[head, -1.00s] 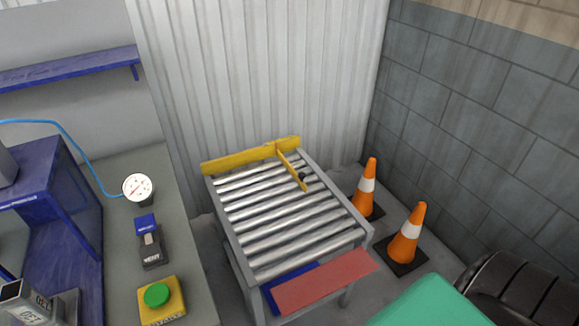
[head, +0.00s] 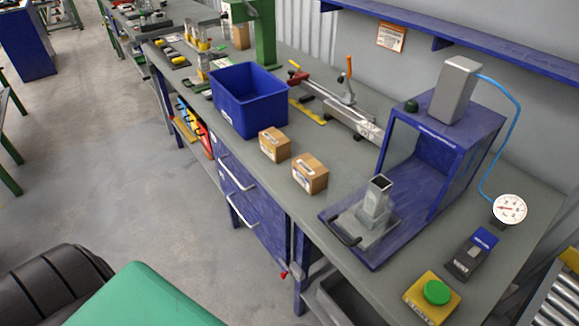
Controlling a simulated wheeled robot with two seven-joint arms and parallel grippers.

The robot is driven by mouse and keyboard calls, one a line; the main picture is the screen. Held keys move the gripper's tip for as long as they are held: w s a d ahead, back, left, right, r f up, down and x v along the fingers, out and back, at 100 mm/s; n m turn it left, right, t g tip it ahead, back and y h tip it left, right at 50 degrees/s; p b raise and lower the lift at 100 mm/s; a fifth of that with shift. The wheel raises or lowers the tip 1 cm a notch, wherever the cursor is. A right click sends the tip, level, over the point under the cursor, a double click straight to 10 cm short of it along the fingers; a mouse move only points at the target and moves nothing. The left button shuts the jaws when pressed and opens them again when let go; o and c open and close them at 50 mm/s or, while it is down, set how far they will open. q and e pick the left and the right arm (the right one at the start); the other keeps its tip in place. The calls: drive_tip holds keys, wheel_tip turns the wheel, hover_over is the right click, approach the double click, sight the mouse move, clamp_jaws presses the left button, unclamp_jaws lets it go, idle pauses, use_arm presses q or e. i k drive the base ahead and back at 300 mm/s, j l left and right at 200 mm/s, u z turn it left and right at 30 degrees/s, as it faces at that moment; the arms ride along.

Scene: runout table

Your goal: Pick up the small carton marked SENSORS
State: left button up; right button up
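Two small brown cartons sit on the grey workbench in front of the blue bin. One carton (head: 274,145) is close to the bin. The other carton (head: 310,175) is nearer to me and to the right, toward the blue press frame. Both have pale labels, but the print is too small to read, so I cannot tell which one is marked SENSORS. The cartons stand apart with a small gap between them. Neither of my grippers is in view.
A blue bin (head: 250,99) stands behind the cartons. A blue frame (head: 425,150) with a grey metal fixture (head: 374,206) stands to their right. A yellow box with a green button (head: 433,297) and a gauge (head: 509,209) are at the right. Blue drawers (head: 247,195) are below the bench edge.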

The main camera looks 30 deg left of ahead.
sight(308, 171)
drive_tip(key=u, duration=0.8)
